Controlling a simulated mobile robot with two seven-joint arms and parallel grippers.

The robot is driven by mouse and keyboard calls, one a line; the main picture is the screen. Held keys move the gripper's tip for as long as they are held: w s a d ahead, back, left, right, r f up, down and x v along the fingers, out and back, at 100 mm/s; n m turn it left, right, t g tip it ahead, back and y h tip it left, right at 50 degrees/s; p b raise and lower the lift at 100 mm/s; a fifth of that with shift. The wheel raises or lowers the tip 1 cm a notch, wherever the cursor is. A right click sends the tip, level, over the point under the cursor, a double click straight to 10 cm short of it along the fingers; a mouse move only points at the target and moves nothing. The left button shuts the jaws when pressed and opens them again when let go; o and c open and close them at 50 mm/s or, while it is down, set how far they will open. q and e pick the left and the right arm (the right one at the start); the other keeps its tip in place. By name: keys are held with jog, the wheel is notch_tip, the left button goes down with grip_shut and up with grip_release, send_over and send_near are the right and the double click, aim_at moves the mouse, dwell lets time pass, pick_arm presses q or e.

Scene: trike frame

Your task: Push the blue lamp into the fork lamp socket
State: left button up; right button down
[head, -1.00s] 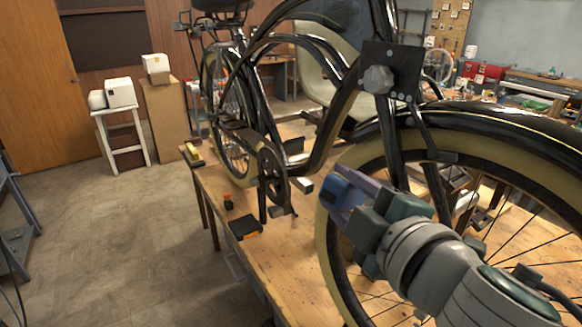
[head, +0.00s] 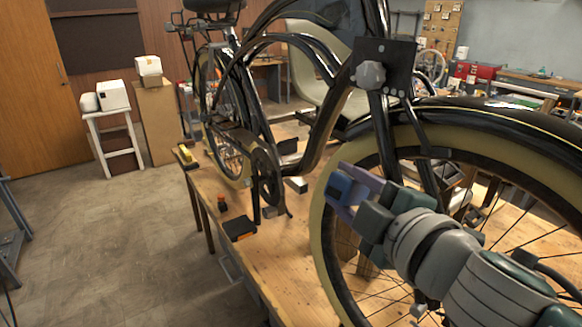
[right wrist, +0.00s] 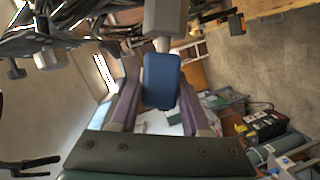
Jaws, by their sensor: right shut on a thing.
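The blue lamp (head: 338,187) is a small rounded block held between the purple fingers of my right gripper (head: 352,190), beside the front wheel. In the right wrist view the blue lamp (right wrist: 161,80) sits between both fingertips (right wrist: 158,100). A black plate with a grey knob (head: 370,74) is fixed at the front of the frame, above and right of the lamp; I cannot tell whether it is the fork lamp socket. The lamp is apart from that plate. My left gripper is not in view.
The front wheel (head: 330,250) and fork stand close to my right gripper. The wooden workbench (head: 265,262) carries the black bike frame (head: 320,150), a small black and orange box (head: 239,228) and other small parts. The floor at left is mostly clear.

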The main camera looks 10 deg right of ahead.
jog(key=shift+c, duration=1.4)
grip_release()
jog(key=shift+d, duration=0.1)
jog(key=shift+s, duration=0.3)
jog(key=b+v, duration=0.1)
jog(key=v, duration=0.8)
jog(key=shift+b, duration=0.35)
jog(key=shift+s+d, duration=0.1)
jog(key=shift+s, duration=0.05)
